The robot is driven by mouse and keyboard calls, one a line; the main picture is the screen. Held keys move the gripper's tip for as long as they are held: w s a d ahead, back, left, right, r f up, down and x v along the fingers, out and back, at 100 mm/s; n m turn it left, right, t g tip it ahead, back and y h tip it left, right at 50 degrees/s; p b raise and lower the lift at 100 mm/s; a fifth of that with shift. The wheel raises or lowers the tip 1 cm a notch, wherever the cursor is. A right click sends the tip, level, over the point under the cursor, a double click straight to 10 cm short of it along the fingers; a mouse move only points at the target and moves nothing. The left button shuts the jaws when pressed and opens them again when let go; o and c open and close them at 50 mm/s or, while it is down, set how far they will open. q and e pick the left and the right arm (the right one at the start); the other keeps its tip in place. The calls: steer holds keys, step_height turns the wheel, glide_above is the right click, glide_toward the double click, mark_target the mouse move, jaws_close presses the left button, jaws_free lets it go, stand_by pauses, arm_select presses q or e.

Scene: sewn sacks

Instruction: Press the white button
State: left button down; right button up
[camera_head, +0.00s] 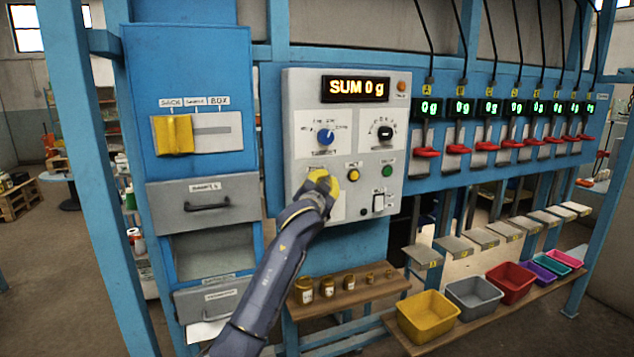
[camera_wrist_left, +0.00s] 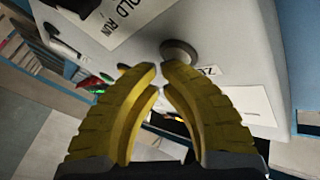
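A pale round button (camera_wrist_left: 180,50) stands out from the grey control panel (camera_head: 299,110) in the left wrist view, just beyond my fingertips. Its colour looks white to grey in shadow. In the head view that spot is hidden behind my left gripper (camera_head: 325,182). The gripper's yellow fingers (camera_wrist_left: 158,72) curve together, tips almost meeting, with nothing visible between them. The tips look close to the button; whether they touch it I cannot tell. The panel display (camera_head: 356,88) reads "SUM 0 g". My right gripper is not in view.
Close by on the panel are a yellow button (camera_head: 353,175), a green button (camera_head: 387,171), a blue knob (camera_head: 325,137), a black knob (camera_head: 385,133) and a switch (camera_head: 378,202). A yellow slider (camera_head: 174,135) is at left. Red-handled scale stations and coloured bins (camera_head: 428,315) lie right.

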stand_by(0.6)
arm_select(q)
steer(key=shift+s+d, duration=0.25)
steer(key=shift+s, duration=0.45)
steer(key=shift+s+d, duration=0.35)
steer(key=shift+s, duration=0.45)
steer(key=shift+s+d, duration=0.3)
steer(key=shift+s, duration=0.45)
steer(key=shift+s+d, duration=0.35)
steer(key=shift+s, duration=0.45)
